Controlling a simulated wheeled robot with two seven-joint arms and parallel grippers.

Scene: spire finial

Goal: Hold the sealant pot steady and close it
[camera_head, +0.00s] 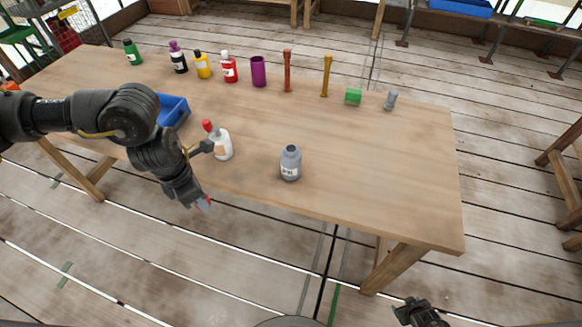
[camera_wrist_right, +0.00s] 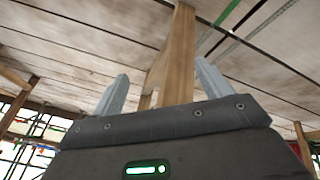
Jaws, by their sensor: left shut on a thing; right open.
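A grey pot (camera_head: 290,164) with a white label and a dark top stands upright near the table's front edge. I take it for the sealant pot; its mouth is too small to read clearly. My left gripper (camera_head: 203,202) is left of it and in front of the table edge, pointing down. It is shut on a small, reddish thing, mostly hidden. My right gripper (camera_head: 422,313) is low at the bottom right, away from the table. The right wrist view shows its two fingers (camera_wrist_right: 160,95) apart with nothing between them. A small grey piece (camera_head: 391,99) lies at the back right.
A white bottle with a red cap (camera_head: 222,146) stands close to my left forearm. A blue bin (camera_head: 173,110) is behind that arm. The table's right front is clear.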

